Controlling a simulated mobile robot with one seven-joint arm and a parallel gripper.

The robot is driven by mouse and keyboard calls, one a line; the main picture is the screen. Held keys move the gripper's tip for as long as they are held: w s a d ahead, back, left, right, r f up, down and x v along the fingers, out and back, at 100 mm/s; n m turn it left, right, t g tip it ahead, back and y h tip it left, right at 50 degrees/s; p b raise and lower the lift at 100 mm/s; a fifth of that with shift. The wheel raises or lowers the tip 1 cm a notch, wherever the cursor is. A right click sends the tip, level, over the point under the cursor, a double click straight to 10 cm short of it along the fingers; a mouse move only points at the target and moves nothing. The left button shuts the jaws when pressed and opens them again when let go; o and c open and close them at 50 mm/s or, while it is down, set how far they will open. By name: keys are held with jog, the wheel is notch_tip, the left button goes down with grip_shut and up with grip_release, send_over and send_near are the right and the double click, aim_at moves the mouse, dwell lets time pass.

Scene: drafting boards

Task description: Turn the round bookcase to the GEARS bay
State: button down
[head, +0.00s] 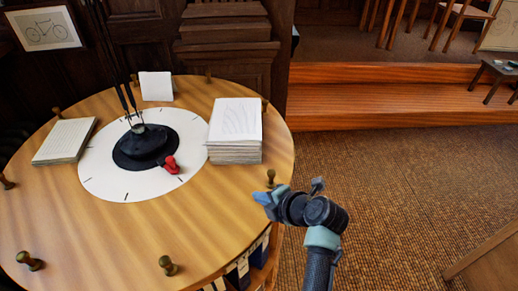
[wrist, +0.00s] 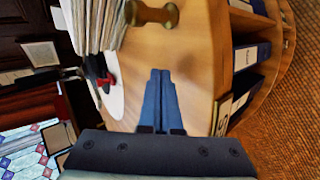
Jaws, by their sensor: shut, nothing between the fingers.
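The round bookcase (head: 215,215) has a wooden top with brass knobs standing around its rim. Binders (head: 238,273) stand in bays under the top, and they show closer in the wrist view (wrist: 250,55). I cannot read any bay label, so the GEARS bay cannot be told. My gripper (head: 263,195) is shut and empty at the right edge of the top. One brass knob (head: 271,178) is just beyond the blue fingertips and seems apart from them. It also shows in the wrist view (wrist: 152,13), ahead of the shut fingers.
On the top are a white dial (head: 100,178) with a black base and red piece (head: 172,165), a tall paper stack (head: 235,150), a lower stack (head: 64,141) and a white card (head: 156,86). Wooden steps (head: 400,100) lie behind. Brown floor (head: 400,180) at right is clear.

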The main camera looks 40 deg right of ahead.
jog(key=shift+a+r, duration=0.1)
dwell(0.4)
jog(key=shift+s+a+r+p, duration=0.25)
jog(key=shift+a+r+p, duration=0.2)
jog(key=shift+a, duration=0.05)
notch_tip(320, 180, up, 8)
jog(key=p, duration=0.4)
jog(key=shift+p, duration=0.4)
jog(key=shift+f, duration=0.1)
